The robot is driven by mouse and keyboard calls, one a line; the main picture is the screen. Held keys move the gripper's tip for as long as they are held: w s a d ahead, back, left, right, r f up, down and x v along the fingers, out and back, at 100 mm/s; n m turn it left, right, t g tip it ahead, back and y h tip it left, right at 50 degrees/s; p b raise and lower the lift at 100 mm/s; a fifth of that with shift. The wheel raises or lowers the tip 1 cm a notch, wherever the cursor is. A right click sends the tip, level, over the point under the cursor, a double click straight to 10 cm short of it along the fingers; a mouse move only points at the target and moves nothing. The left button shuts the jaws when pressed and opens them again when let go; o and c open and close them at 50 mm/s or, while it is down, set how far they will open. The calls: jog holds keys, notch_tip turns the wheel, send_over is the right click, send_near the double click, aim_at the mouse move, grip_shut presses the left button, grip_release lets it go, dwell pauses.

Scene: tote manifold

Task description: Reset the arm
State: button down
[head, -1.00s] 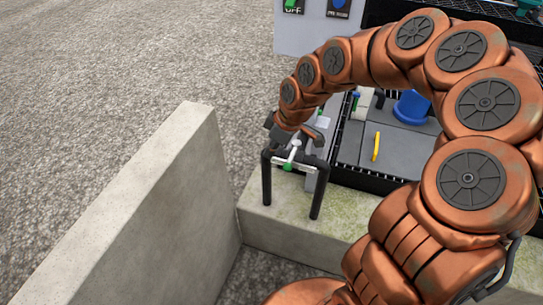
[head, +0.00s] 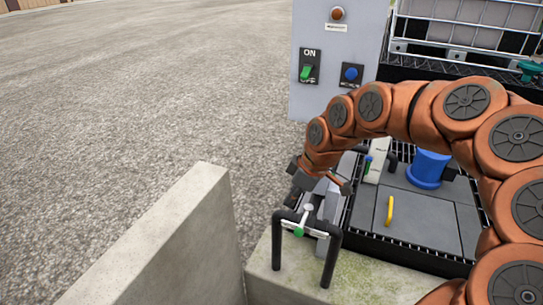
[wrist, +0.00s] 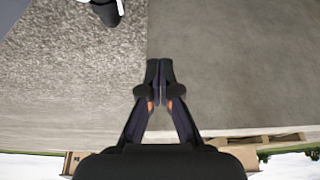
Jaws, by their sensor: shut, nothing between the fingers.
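My arm (head: 465,103) arches in from the right in the head view and bends down at its far end. My gripper (head: 308,183) hangs at that end, just above or behind a black pipe loop (head: 334,258) with a green-tipped valve handle (head: 299,231); I cannot tell whether it touches them. In the wrist view my gripper (wrist: 160,68) is shut, its fingertips together with nothing between them. The fingers point over bare grey ground.
A grey panel (head: 320,100) carries a green ON/OFF switch (head: 307,72) and a blue button (head: 351,73). A blue cylinder (head: 428,168) and yellow handle (head: 390,210) are on a grated platform. A concrete wall (head: 165,240) stands at left; open gravel lies beyond.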

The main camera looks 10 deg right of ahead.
jog(key=s+d+r+m+g+h+p, duration=0.1)
jog(key=s+r+m+p, duration=0.2)
jog(key=s, duration=0.7)
jog(key=s+d+r+m+g+h+p, duration=0.1)
jog(key=s+r+m+p, duration=0.3)
jog(key=s, duration=0.6)
jog(key=s+d+r+m+g+h+p, duration=0.1)
jog(key=s+r+m+p, duration=0.2)
jog(key=s, duration=0.7)
jog(key=shift+s+d+r+m+g+p, duration=0.3)
jog(key=shift+m+g+p, duration=0.1)
jog(key=shift+m, duration=0.7)
jog(key=shift+a, duration=0.1)
